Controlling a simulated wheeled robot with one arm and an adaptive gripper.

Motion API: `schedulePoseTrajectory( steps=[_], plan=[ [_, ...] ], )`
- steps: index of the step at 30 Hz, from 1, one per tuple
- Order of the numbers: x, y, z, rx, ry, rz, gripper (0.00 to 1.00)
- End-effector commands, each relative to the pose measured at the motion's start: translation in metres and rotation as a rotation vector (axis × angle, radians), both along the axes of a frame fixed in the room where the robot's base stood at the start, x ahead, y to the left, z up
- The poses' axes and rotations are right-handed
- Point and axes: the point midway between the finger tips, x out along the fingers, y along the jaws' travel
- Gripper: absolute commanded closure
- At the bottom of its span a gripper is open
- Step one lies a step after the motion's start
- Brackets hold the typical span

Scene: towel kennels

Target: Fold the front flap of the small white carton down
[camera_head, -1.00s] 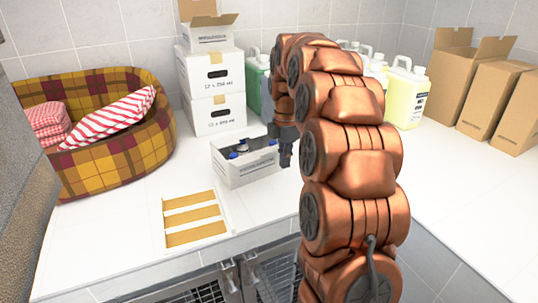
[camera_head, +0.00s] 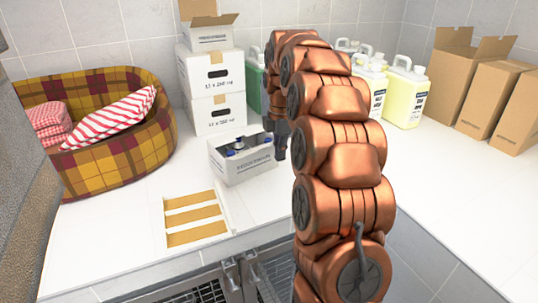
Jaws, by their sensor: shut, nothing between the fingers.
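The small white carton (camera_head: 241,170) stands on the white counter, open at the top. Dark bottles with blue caps (camera_head: 238,147) show inside it. Its front wall carries dark lettering. I cannot make out its front flap clearly at this size. My gripper (camera_head: 281,153) points down just beside the right end of the carton, its fingers shut and empty. I cannot tell whether it touches the carton. My copper-coloured arm hides the counter behind and to the right of it.
A flat white and tan slotted piece (camera_head: 195,199) lies in front of the carton. A plaid pet bed (camera_head: 110,165) is at left. Stacked white boxes (camera_head: 218,115) stand behind. Jugs (camera_head: 405,95) and brown cartons (camera_head: 490,105) are at right. Free counter lies front right.

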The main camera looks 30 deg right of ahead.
Motion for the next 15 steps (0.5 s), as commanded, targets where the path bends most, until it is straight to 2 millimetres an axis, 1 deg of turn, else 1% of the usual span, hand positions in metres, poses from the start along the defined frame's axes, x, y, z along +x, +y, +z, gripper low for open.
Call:
schedulePoseTrajectory(
  steps=[15],
  plan=[
    [0.007,0.000,0.022,-0.001,-0.004,0.000,1.00]
  ],
)
